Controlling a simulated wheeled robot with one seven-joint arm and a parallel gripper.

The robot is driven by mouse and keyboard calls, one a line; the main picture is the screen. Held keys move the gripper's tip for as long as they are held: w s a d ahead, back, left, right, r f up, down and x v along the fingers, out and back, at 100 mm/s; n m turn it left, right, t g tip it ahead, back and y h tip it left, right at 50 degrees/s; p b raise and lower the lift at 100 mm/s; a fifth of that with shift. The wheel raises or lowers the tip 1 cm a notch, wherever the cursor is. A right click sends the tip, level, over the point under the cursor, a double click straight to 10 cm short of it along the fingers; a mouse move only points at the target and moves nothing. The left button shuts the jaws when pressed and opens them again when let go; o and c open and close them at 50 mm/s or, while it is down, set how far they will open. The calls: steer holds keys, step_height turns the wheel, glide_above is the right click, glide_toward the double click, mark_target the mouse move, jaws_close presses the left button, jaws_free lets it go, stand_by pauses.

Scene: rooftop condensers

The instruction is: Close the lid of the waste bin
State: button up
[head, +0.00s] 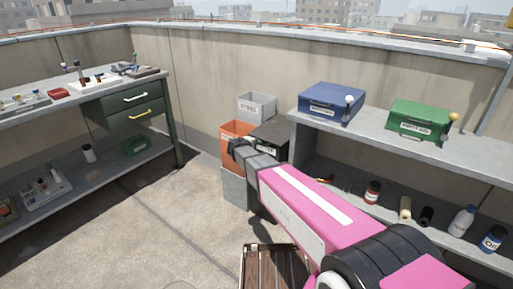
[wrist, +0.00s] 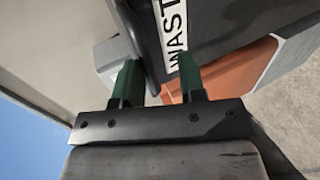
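The black waste bin (head: 270,135) stands by the wall, left of the grey shelf bench, partly hidden by my arm. In the wrist view, its dark panel (wrist: 225,22) fills the top, with a white label reading "WAST" and a rounded edge along its left. I cannot tell how far the lid is open. My gripper (head: 236,146) is at the bin, in front of the orange bin in the head view. In the wrist view, my gripper (wrist: 158,72) has its two green fingers apart, with the dark edge showing in the gap. Contact is unclear.
An orange bin (head: 233,130) and a grey bin labelled "STEEL" (head: 257,104) stand close beside it. The bench (head: 400,145) at right carries a blue box (head: 331,102) and a green box (head: 418,119). A workbench (head: 70,97) stands left. The floor between is clear; a wooden slatted crate (head: 270,265) is at the front.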

steer(key=v, duration=1)
steer(key=shift+s, duration=0.3)
steer(key=shift+a+r, duration=0.1)
steer(key=shift+a, duration=0.05)
steer(key=s+d+f+m+g+y, duration=0.1)
steer(key=s+d+f+m+g, duration=0.3)
steer(key=d, duration=0.5)
steer(key=s+d+f+m+g+y, duration=0.1)
steer(key=s+d+f+m+g, duration=0.15)
steer(key=s+d, duration=0.5)
steer(key=s+d+f+m+g+y, duration=0.3)
steer(key=s+d+m+g+y, duration=0.1)
steer(key=s+d, duration=0.5)
steer(key=shift+s+y, duration=0.7)
steer(key=shift+y, duration=0.2)
